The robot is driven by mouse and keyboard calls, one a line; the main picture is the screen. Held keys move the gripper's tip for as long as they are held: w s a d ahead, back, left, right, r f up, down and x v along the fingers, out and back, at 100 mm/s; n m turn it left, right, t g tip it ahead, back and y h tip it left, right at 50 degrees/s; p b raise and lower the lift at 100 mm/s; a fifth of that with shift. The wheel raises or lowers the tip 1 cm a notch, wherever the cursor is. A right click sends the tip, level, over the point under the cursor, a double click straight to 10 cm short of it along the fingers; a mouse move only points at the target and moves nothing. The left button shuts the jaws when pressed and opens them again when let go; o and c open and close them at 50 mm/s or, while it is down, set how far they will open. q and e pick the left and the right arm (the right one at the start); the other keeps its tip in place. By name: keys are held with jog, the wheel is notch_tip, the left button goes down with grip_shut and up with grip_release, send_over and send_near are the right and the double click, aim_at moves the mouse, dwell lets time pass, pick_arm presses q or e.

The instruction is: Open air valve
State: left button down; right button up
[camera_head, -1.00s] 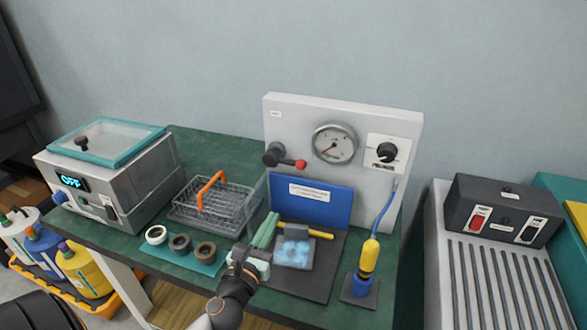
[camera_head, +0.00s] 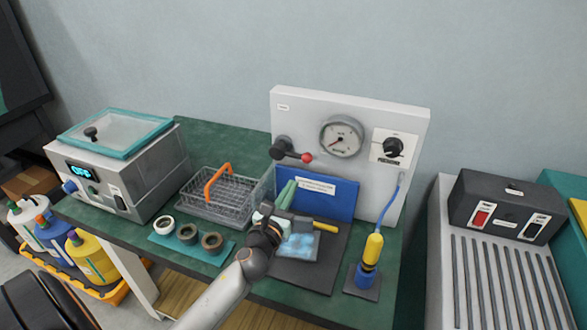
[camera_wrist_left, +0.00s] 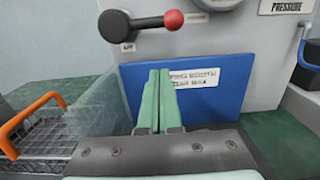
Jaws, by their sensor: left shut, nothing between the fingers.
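The air valve (camera_head: 290,150) is a dark lever with a red ball end on the left of the white panel. In the head view its lever points right and slightly down. In the left wrist view the valve lever (camera_wrist_left: 146,22) lies nearly level, with the red ball at its right end. My left gripper (camera_head: 285,194) has green fingers, shut and empty. In the left wrist view the closed fingers (camera_wrist_left: 154,98) stand in front of the blue board, below the valve and apart from it. My right gripper is not in view.
The panel carries a pressure gauge (camera_head: 341,138) and a pressure knob (camera_head: 393,147). A blue board (camera_head: 330,194) stands below the valve. A wire basket (camera_head: 238,205) with an orange handle is to the left. A yellow and blue tool (camera_head: 372,249) stands at the right.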

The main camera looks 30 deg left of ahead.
aim_at(292, 153)
pick_arm(q)
jog(key=shift+x, duration=0.95)
jog(key=r+p, duration=0.1)
jog(key=r, duration=0.1)
jog(key=r+p, duration=0.1)
jog(key=r, duration=0.1)
jog(key=shift+w+p, duration=0.25)
jog(key=shift+p, duration=0.1)
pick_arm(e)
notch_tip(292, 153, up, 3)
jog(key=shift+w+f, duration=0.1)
pick_arm(q)
jog(key=shift+w, duration=0.1)
